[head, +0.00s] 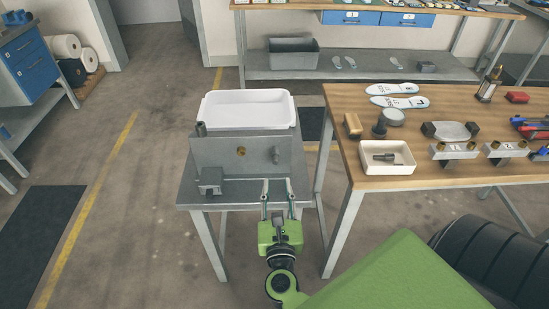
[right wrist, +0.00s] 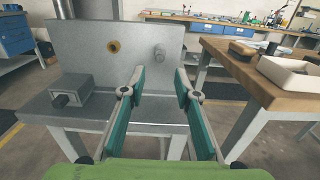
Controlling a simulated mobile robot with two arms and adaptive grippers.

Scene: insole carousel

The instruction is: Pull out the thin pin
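An upright grey plate (head: 215,153) stands on a small metal table and also shows in the right wrist view (right wrist: 85,45). A short grey knob-ended piece (head: 277,154) sticks out of its right side, also in the right wrist view (right wrist: 160,51); it may be the thin pin, but I cannot tell how thin its hidden part is. A brass bushing (head: 241,151) sits left of it. My right gripper (head: 277,187) is open and empty, in front of and below the grey piece, with a gap between its fingers (right wrist: 160,78). My left gripper is not in view.
A grey block (head: 210,181) with a dark knob sits at the table's left front. A white bin (head: 248,108) stands behind the plate. The wooden bench (head: 420,184) at right holds a white tray (head: 403,168), metal fixtures and insoles (head: 391,88).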

